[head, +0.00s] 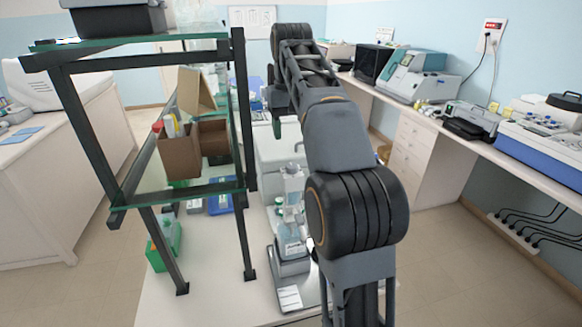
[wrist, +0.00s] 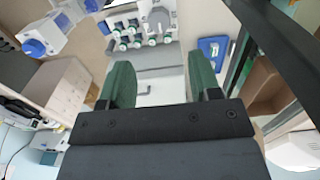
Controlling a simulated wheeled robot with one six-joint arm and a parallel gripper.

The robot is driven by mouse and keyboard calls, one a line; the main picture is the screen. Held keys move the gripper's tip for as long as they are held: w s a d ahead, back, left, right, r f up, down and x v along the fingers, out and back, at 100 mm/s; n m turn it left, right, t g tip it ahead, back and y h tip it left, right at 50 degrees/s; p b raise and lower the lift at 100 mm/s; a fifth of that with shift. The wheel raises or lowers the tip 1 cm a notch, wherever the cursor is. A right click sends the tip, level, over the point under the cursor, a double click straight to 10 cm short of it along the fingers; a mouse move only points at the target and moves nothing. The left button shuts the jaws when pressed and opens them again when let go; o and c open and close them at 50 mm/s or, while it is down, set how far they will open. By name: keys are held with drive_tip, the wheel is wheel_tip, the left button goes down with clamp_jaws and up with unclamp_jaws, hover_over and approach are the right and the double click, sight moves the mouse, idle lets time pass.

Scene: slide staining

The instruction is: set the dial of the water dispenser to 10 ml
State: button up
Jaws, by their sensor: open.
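In the head view, a tall clear and white device (head: 292,205), which looks like the water dispenser, stands upright on the bench just left of my arm. Its dial cannot be made out. In the wrist view my gripper (wrist: 161,64) is open, with two dark green fingers wide apart and nothing between them. A white and blue fitting (wrist: 42,36) shows at the upper left of the wrist view, apart from the fingers; I cannot tell whether it belongs to the dispenser.
A dark-framed glass shelf (head: 240,120) holding an open cardboard box (head: 180,158) stands left of the arm. Several green-capped bottles sit in a rack (wrist: 140,42) beyond the fingers, with a blue tray (wrist: 212,50) at their right. A side bench (head: 470,140) carries instruments.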

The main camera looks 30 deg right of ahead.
sight(291, 165)
wheel_tip(291, 165, down, 9)
drive_tip(key=shift+f+b, duration=0.1)
drive_tip(key=shift+b, duration=0.6)
drive_tip(key=c, duration=0.9)
